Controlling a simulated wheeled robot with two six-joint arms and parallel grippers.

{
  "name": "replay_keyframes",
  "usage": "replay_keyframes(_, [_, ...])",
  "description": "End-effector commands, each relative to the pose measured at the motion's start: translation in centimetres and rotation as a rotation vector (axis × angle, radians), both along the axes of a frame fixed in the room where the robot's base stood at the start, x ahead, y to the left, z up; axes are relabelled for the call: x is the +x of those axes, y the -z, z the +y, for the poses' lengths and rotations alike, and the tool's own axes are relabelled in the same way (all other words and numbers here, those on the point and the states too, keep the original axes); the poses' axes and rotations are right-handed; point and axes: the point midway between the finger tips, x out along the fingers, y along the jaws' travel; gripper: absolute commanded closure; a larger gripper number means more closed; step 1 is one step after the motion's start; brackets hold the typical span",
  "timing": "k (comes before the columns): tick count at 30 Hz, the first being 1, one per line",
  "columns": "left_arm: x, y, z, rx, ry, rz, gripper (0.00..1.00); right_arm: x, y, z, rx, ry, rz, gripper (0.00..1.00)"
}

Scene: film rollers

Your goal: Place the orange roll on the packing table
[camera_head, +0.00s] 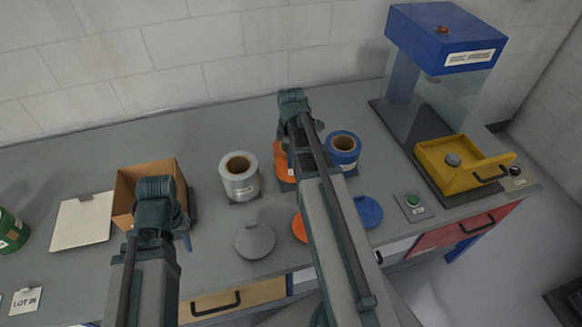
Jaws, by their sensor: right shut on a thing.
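The orange roll (281,168) stands on the grey table (90,150), between a white roll (240,180) and a blue roll (343,152). My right arm covers most of it. My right gripper (308,158) is at the orange roll and shut on it; its fingers are largely hidden by my wrist. Whether the roll's base touches the table is hidden. My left gripper (160,215) is in front of the open cardboard box (139,172), and its fingertips are hidden behind my wrist. Which surface is the packing table is not clear from this view.
Flat grey (255,240), orange (299,228) and blue (368,211) discs lie along the front. A press with a yellow tray (445,172) stands right, beside a green button (413,201). A pale board (83,221) and green roll (10,233) are left. The back left is clear.

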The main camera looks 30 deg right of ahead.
Motion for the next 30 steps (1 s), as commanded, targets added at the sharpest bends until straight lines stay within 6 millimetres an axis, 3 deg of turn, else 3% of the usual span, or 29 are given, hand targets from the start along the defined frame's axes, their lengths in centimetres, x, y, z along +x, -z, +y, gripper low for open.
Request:
replay_keyframes(12, [0.0,3.8,0.0,0.0,0.0,0.0,0.63,0.0,3.8,0.0,-0.001,0.0,-0.001,1.0])
replay_keyframes(25, [0.0,4.0,0.0,0.0,0.0,0.0,0.63,0.0,4.0,0.0,-0.001,0.0,-0.001,1.0])
replay_keyframes(26, [0.0,3.9,0.0,0.0,0.0,0.0,0.63,0.0,3.9,0.0,0.0,0.0,0.0,0.69])
replay_keyframes(30, [0.0,3.9,0.0,0.0,0.0,0.0,0.63,0.0,3.9,0.0,0.0,0.0,0.0,0.44])
